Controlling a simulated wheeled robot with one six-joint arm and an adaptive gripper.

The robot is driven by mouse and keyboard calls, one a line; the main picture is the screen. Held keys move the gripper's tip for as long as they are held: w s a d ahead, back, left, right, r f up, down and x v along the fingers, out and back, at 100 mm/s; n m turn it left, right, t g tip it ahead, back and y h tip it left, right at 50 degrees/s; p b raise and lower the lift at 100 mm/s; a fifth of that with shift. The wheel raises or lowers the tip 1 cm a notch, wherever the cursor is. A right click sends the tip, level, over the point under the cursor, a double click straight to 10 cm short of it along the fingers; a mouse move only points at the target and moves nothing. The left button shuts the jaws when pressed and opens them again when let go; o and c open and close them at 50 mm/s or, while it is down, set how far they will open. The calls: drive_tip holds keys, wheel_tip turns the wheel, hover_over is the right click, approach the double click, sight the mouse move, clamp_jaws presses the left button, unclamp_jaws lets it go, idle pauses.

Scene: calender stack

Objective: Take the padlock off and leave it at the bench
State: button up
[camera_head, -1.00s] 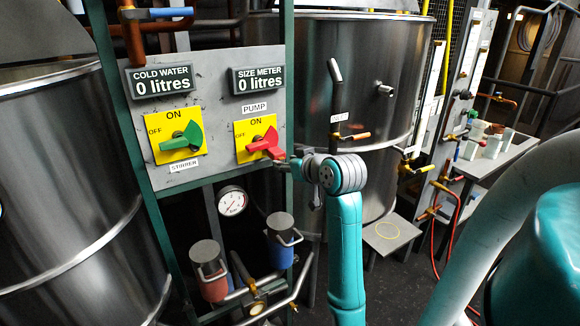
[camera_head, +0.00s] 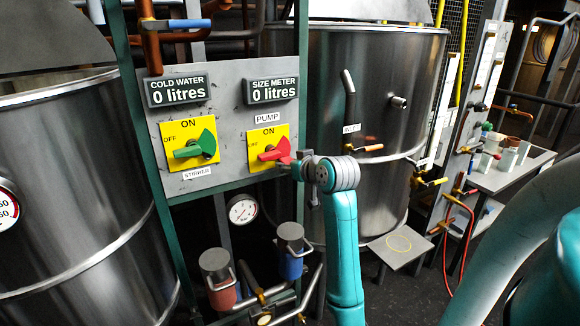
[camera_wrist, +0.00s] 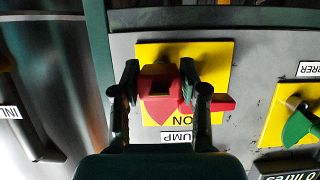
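The PUMP switch (camera_head: 271,152) has a yellow plate and a red handle (camera_wrist: 215,104). In the wrist view, a red block (camera_wrist: 160,81) with a darker end face stands in front of the plate, beside the handle. It may be the padlock; I cannot make out a shackle. My gripper (camera_wrist: 160,76) is open, with one finger on each side of the block and narrow gaps visible. In the head view my gripper (camera_head: 297,168) is at the switch's right side and hides any lock there. A grey bench (camera_head: 487,179) stands at the right.
The STIRRER switch (camera_head: 195,146) with a green handle is to the left. A steel tank (camera_head: 375,80) with an inlet pipe stands behind my arm. Red and blue canisters (camera_head: 218,285) and pipes are below the panel. Several small objects (camera_head: 507,158) stand on the bench.

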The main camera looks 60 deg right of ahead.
clamp_jaws()
drive_tip(key=shift+s, duration=0.15)
drive_tip(key=shift+s+a, duration=0.6)
drive_tip(key=shift+s, duration=0.3)
drive_tip(key=shift+s+a, duration=0.55)
drive_tip(key=shift+s, duration=0.3)
drive_tip(key=shift+s, duration=0.1)
idle(0.4)
